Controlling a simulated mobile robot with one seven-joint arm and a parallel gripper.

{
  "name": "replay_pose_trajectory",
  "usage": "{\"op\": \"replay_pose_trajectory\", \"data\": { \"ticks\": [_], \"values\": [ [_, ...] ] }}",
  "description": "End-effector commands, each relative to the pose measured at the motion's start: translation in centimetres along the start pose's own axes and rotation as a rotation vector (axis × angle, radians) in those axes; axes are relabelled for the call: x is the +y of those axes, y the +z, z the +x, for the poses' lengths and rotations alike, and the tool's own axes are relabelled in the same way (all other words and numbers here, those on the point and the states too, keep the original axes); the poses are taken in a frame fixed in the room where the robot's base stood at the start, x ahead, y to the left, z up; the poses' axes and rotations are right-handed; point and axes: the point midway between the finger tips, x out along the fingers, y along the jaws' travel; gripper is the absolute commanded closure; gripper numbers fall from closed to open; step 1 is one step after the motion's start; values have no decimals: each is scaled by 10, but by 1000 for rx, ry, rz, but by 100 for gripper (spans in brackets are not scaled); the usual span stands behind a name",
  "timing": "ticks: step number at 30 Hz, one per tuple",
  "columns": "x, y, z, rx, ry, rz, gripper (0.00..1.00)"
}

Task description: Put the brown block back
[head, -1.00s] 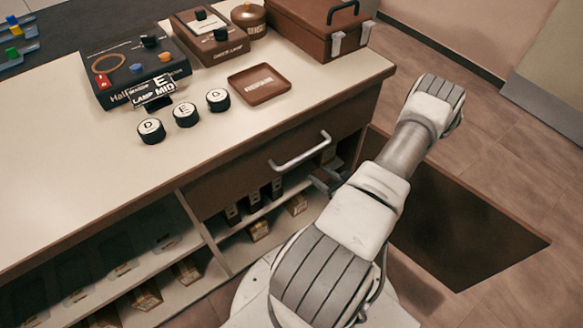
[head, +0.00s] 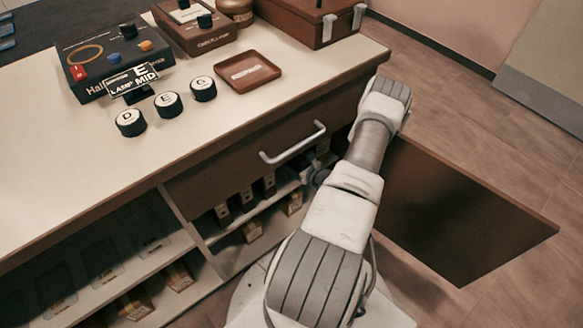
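I cannot tell which thing is the brown block. Several tan-brown boxes with pale labels stand inside the open cabinet, among them one on the right (head: 253,230) and one at the lower left (head: 178,275). My arm rises in front of the cabinet, with its bend near the worktop's right corner. A small dark part beside it at the cabinet opening (head: 318,178) may be my gripper. The fingers, and anything between them, cannot be made out.
The worktop (head: 60,160) bears several round black lettered knobs (head: 168,104), a black lamp box (head: 110,60) and a brown case (head: 310,22). A drawer handle (head: 293,143) juts out. A brown door panel (head: 450,215) stands open at the right, with bare floor beyond.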

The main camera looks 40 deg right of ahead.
Motion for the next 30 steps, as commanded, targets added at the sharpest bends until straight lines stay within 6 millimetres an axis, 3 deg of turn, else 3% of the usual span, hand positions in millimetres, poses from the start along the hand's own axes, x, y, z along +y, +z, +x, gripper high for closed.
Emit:
{"op": "replay_pose_trajectory", "data": {
  "ticks": [1, 5, 17, 18, 22, 30],
  "values": [
    [1, -12, 4, 1, 1, 1, 100],
    [1, -29, 10, 1, 1, 0, 100],
    [0, -32, 11, 0, 1, 0, 100],
    [0, -32, 11, 1, 1, -1, 39],
    [0, -32, 11, 1, 1, -1, 16],
    [0, -32, 10, 1, 1, -1, 16]
  ]
}}
